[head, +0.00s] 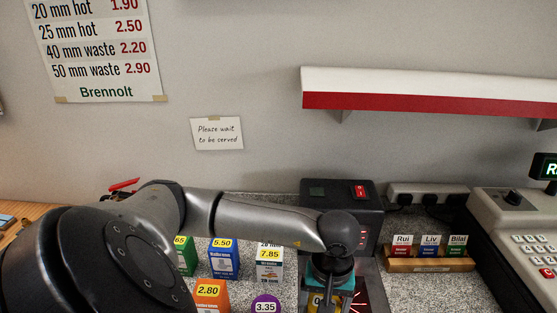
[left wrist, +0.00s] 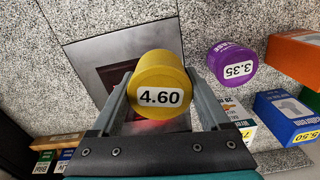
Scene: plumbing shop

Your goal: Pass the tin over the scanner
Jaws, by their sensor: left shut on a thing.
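My left gripper (head: 328,287) is shut on a yellow tin (left wrist: 160,75) labelled 4.60, which sits between its two fingers in the left wrist view. In that view the tin overlaps the scanner's metal plate (left wrist: 86,55) and its dark window, where a red glow shows beside the tin. The gap between tin and plate is hard to judge. In the head view the scanner's black housing (head: 345,200) stands by the wall, and red light lines show right of the gripper. My arm hides most of the tin there. My right gripper is not in view.
A purple tin (head: 265,304) marked 3.35 and an orange box (head: 211,294) stand left of the gripper, with blue (head: 224,258), white (head: 269,260) and green (head: 187,255) boxes behind. A wooden card holder (head: 430,264) and a till (head: 520,235) are to the right. A red-edged shelf (head: 430,100) hangs above.

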